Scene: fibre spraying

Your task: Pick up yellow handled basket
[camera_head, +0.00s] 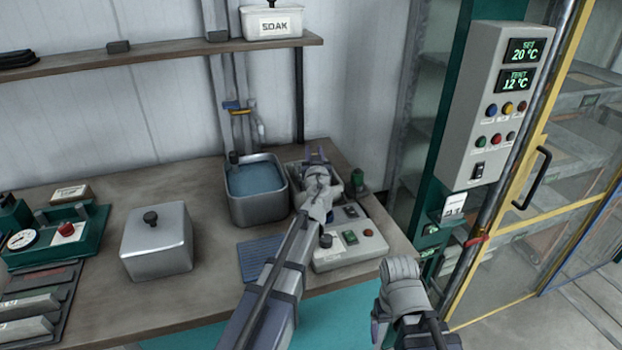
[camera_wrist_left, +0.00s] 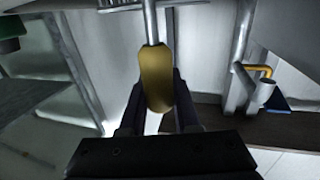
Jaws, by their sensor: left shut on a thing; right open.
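The basket's yellow handle (camera_wrist_left: 155,78) shows large in the left wrist view, on a metal rod. My left gripper (camera_wrist_left: 156,108) is shut on this handle, with one black finger on each side. In the head view my left gripper (camera_head: 318,156) is over the open metal bath (camera_head: 294,198) at the back right of the bench. The gripper and wrist hide most of the basket there, so I cannot tell how far it sits in the bath. My right gripper (camera_head: 378,330) is low in front of the bench, apart from everything, open, its fingers hardly visible.
A water-filled metal tank (camera_head: 258,204) stands just left of the bath. A control box (camera_head: 350,250) with buttons is in front of it. A lidded metal box (camera_head: 156,240) stands further left. A shelf (camera_head: 150,60) runs above; a yellow-framed cabinet door (camera_head: 545,215) stands right.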

